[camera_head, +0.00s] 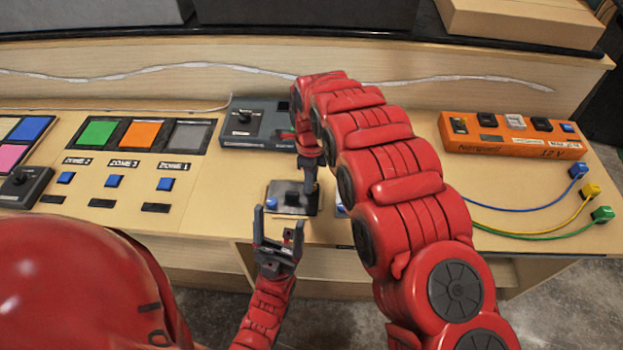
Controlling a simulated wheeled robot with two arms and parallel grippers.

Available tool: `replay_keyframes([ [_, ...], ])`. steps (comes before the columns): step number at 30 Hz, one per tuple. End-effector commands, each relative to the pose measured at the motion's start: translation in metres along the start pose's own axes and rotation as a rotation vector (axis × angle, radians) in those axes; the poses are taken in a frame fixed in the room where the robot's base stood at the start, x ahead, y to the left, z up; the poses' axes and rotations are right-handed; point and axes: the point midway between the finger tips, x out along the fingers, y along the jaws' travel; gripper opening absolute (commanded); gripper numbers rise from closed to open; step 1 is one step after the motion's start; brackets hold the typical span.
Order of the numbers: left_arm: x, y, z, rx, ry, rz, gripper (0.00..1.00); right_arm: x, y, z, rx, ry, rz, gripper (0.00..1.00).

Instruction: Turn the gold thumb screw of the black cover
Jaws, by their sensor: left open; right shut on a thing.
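The black cover (292,199) is a small dark piece on the desk's front part, below the dark grey joystick box. My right gripper (310,186) points down at the cover's right side and is shut at the place of the gold thumb screw. The screw itself is hidden by the gripper, and no gold shows. My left gripper (278,222) is open and empty, fingers pointing up in the picture, just in front of the cover at the desk's front edge.
A joystick box (258,124) stands behind the cover. At left are coloured panels (142,134) and blue zone buttons (115,181). At right, an orange 12 V box (512,135) stands near blue, yellow and green plugs (591,191) on cables. My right arm covers the desk's middle.

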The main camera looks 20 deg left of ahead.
Motion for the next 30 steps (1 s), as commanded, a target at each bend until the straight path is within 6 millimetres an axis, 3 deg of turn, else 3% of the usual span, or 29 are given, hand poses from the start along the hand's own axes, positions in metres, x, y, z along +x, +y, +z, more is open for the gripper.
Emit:
replay_keyframes([
  [6, 0.001, 0.000, 0.000, 0.000, 0.000, 0.000, 0.77, -0.005, -0.004, 0.003, -0.001, -0.010, -0.013, 0.00],
  [7, 0.001, 0.000, 0.000, 0.000, 0.000, 0.000, 0.77, -0.005, -0.004, 0.003, -0.001, -0.010, -0.013, 0.32],
  [12, 0.001, 0.000, 0.000, 0.000, 0.000, 0.000, 0.77, -0.004, -0.003, 0.002, -0.002, -0.007, -0.009, 0.62],
  [23, 0.002, 0.000, 0.000, 0.000, 0.000, 0.000, 0.77, -0.004, -0.001, 0.001, -0.002, -0.002, -0.004, 0.62],
  [30, 0.022, -0.001, -0.004, 0.000, 0.000, 0.000, 0.77, -0.034, -0.001, 0.001, -0.002, -0.003, -0.005, 0.62],
])
